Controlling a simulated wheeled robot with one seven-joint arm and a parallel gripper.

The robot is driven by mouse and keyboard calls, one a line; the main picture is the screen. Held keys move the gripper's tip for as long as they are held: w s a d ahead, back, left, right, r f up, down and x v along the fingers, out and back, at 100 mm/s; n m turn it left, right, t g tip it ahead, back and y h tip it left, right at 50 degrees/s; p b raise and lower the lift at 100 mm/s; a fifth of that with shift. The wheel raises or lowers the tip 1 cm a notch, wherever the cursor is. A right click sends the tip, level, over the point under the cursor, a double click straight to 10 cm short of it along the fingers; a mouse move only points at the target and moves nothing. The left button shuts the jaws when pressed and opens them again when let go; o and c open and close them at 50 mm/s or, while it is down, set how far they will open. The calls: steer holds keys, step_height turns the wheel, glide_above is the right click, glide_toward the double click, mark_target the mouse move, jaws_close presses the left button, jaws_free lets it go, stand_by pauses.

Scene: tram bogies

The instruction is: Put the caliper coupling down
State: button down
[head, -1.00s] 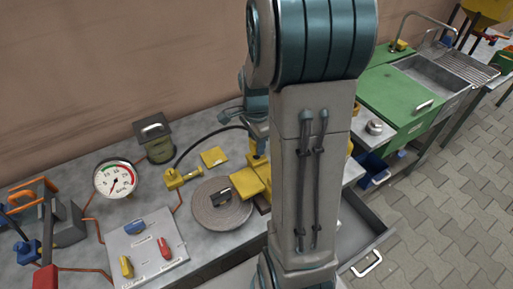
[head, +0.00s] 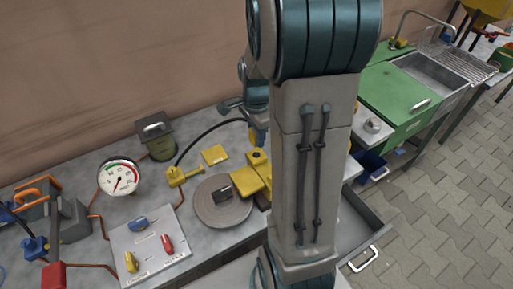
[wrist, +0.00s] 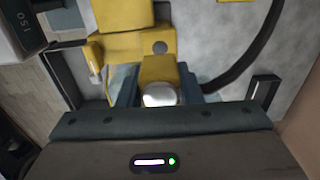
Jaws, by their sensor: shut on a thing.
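My gripper (wrist: 158,88) is shut on the caliper coupling (wrist: 160,68), a yellow piece with a rounded silver end between the fingers in the wrist view. In the head view the gripper (head: 256,124) is partly hidden behind my arm, and a bit of yellow shows under it. A black hose (head: 205,135) curves up to the gripper from the bench. Yellow caliper blocks (head: 248,181) lie below it beside a grey disc (head: 222,204). I cannot tell whether the coupling touches the blocks.
On the bench are a dial gauge (head: 119,177), a lantern-like box (head: 156,138), a yellow plate (head: 215,154), a yellow valve (head: 180,174) and a switch panel (head: 150,247). An open drawer (head: 355,235) juts out at the front. Bare bench shows behind the gauge.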

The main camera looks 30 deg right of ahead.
steer(key=w+f+n+b, duration=0.4)
steer(key=w+f+b, duration=0.15)
steer(key=w, duration=0.35)
steer(key=p, duration=0.3)
glide_above(214, 154)
steer(key=shift+n, duration=0.3)
step_height(214, 154, down, 7)
step_height(214, 154, down, 4)
steer(key=shift+d+f, duration=0.1)
steer(key=shift+f+b, duration=0.5)
steer(key=shift+f, duration=0.05)
steer(key=c, duration=1)
jaws_free()
steer(key=shift+r, duration=0.1)
